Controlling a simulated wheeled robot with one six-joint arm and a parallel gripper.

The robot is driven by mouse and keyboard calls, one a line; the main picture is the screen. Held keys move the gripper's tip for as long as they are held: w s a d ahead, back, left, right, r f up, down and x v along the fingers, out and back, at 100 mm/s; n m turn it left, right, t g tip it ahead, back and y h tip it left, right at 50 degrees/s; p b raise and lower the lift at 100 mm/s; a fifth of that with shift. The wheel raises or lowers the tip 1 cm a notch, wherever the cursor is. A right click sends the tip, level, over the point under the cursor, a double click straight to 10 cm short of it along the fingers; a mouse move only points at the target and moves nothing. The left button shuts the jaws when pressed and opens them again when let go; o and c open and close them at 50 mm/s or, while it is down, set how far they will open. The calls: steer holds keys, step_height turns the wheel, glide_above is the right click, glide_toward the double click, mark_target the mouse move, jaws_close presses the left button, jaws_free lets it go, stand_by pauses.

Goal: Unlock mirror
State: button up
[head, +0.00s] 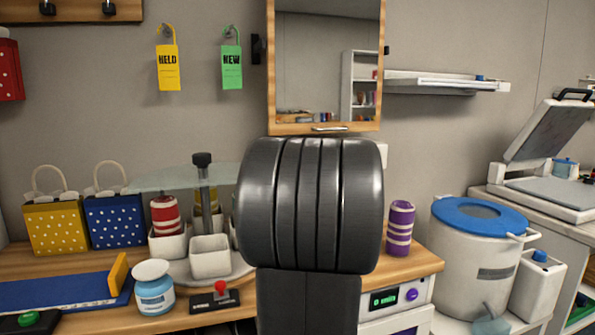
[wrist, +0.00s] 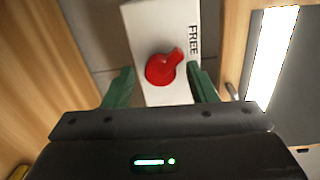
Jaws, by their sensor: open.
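The mirror (head: 320,66) hangs on the wall in a wooden frame, with a small metal handle on its lower edge. In the wrist view a white plate (wrist: 150,25) carries a red knob (wrist: 165,67) with a pointer and the word "FREE" beside it. The pointer slants toward the upper right, to the side of the word. My gripper (wrist: 161,77) is open, with one green finger on each side of the red knob. I cannot tell whether either finger touches it. In the head view my dark arm hides the gripper and the knob.
Below is a wooden bench (head: 415,262) with a yellow bag (head: 55,228), a blue bag (head: 114,222), a carousel of white cups (head: 210,258) and a purple striped roll (head: 399,228). A white drum (head: 475,255) stands right. Yellow (head: 168,70) and green (head: 232,67) tags hang left of the mirror.

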steer(key=v, duration=1.3)
steer(key=x, duration=1.3)
steer(key=shift+w, duration=0.3)
steer(key=shift+a, duration=0.1)
steer(key=m+y+p, duration=0.1)
steer(key=m+p, duration=1.4)
steer(key=p, duration=1)
stand_by(1.3)
steer(key=shift+f+m+p, duration=0.1)
steer(key=shift+m+p, duration=0.2)
steer(key=shift+p, duration=0.1)
